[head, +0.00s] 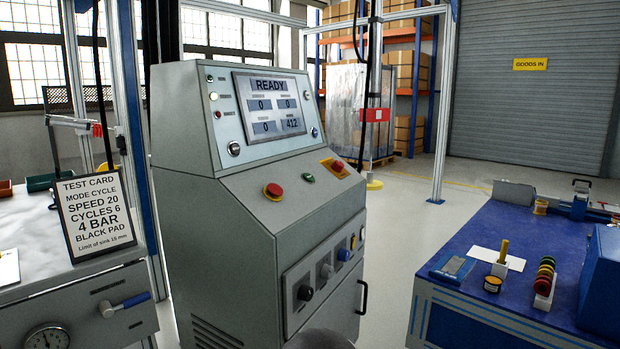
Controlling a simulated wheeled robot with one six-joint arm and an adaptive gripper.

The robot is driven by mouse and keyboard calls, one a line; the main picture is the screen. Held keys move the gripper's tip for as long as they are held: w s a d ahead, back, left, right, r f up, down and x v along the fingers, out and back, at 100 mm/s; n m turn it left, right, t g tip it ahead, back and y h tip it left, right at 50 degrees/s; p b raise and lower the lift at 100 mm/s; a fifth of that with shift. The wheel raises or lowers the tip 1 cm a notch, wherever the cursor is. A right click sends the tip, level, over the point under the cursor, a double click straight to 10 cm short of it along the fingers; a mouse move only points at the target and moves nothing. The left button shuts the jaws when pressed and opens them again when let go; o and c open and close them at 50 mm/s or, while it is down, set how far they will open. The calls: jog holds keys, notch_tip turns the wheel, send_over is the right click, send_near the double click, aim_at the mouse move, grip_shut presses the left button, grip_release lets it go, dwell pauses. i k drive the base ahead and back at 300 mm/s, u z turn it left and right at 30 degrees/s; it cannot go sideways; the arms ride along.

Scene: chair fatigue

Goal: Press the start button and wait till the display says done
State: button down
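A grey control console (200,230) stands in the middle of the head view. Its sloped display (270,104) reads READY at the top, with fields showing 0, 0, 0 and 412. On the ledge below sit a red mushroom button (273,191), a small green button (308,178) and a red control on a yellow plate (337,168). The green one looks like the start button, but I cannot read a label. My gripper is not in view. A dark rounded shape at the bottom edge is probably part of my arm.
A test card (94,215) stands on the bench at left, listing speed 20, cycles 6, 4 bar, black pad. Several knobs (325,272) are on the console's lower front. A blue workbench (480,245) with small items stands at right. Open floor (390,250) lies between it and the console.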

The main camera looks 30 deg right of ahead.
aim_at(307, 176)
jog(key=k, duration=0.5)
jog(key=u, duration=1.1)
jog(key=i, duration=0.8)
jog(key=z, duration=1.85)
